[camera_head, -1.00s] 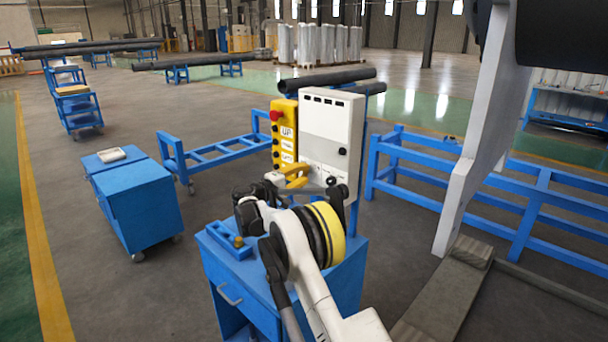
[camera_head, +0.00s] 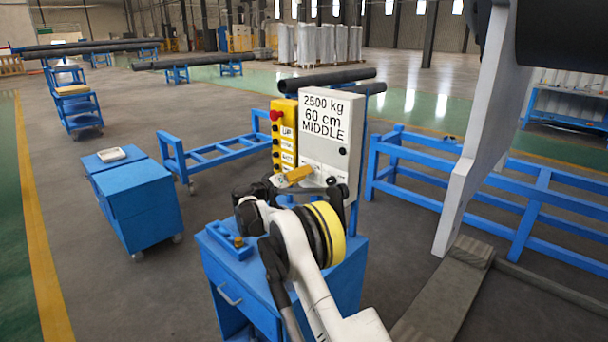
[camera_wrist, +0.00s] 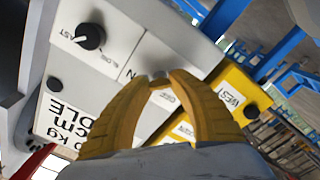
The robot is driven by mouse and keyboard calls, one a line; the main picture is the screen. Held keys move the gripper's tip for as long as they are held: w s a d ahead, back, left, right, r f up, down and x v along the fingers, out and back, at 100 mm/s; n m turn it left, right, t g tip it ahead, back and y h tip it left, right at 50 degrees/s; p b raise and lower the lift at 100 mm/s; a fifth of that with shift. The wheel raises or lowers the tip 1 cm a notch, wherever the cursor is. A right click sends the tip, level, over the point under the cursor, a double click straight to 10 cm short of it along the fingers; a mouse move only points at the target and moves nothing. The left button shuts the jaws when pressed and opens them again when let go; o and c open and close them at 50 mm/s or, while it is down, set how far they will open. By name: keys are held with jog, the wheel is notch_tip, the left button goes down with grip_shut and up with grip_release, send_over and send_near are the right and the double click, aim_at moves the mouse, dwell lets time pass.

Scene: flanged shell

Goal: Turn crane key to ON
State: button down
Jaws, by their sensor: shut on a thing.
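The white crane control box (camera_head: 327,160) stands upright on the blue cabinet, and its display reads "2500 kg 60 cm MIDDLE". My gripper (camera_head: 296,175) is at the lower left of the box front. In the wrist view the yellow fingertips of my gripper (camera_wrist: 160,78) close on the small grey crane key (camera_wrist: 160,84), which they mostly hide. Part of the ON label (camera_wrist: 130,74) shows left of the fingertips, and the OFF label shows between the fingers.
A black FAST/SLOW knob (camera_wrist: 90,37) sits on the box close to my gripper. A yellow button panel (camera_head: 284,140) with a red button adjoins the box. The blue cabinet (camera_head: 225,290) is below. A blue rolling cabinet (camera_head: 140,205) stands left, with open floor between.

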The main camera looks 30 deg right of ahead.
dwell(0.5)
jog(key=c, duration=1.1)
grip_release()
jog(key=shift+a, duration=0.1)
jog(key=v, duration=1.2)
jog(key=shift+r, duration=0.1)
